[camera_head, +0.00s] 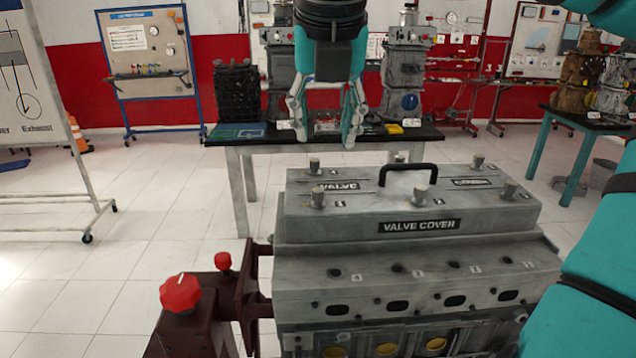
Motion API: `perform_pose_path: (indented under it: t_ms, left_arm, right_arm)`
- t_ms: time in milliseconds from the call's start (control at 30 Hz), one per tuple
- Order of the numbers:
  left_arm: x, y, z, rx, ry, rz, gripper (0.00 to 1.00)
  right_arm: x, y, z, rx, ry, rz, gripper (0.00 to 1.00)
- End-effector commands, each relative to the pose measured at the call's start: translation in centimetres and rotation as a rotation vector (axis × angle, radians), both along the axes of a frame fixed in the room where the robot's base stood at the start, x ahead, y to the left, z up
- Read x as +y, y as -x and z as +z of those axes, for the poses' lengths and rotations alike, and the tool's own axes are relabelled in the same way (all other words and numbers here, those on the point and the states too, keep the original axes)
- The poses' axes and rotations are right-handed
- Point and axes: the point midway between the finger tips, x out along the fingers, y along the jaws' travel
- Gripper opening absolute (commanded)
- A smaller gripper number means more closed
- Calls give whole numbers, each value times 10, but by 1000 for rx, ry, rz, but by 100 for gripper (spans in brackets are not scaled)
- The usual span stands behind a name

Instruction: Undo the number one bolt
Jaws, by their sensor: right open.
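The grey valve cover (418,226) sits on top of the engine block (420,290), with a black handle (408,167) across its top. Several upright bolts stand on the cover: a front left bolt (318,198), a back left bolt (314,167), a back middle bolt (399,158), a back right bolt (478,162) and a front right bolt (508,191). Their small number labels are too small to read surely. My right gripper (324,138) points down, open and empty, above and apart from the cover's left back part. My left gripper is out of view.
A red knob (180,293) and a smaller red knob (222,261) top the dark red stand at left. A black-topped table (226,139) with engine parts stands behind. A whiteboard (45,130) is at far left. White floor (130,190) is clear at left.

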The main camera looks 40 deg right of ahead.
Motion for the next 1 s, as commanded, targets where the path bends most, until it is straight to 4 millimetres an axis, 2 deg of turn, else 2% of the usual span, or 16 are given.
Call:
perform_pose_path:
  t_ms: [33,133,300,500,700,1000]
  left_arm:
    - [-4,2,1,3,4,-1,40]
    - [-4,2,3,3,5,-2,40]
    - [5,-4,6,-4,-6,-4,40]
    - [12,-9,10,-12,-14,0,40]
    - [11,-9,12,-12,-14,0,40]
    - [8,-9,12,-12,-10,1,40]
  right_arm:
    - [-2,-3,-12,5,-3,3,41]
    - [-8,-10,-32,5,-2,3,41]
    - [-17,-20,-66,5,-3,2,41]
    - [-25,-31,-97,3,-3,1,41]
    - [-29,-36,-112,0,-3,0,41]
    - [-30,-36,-114,-1,-1,1,41]
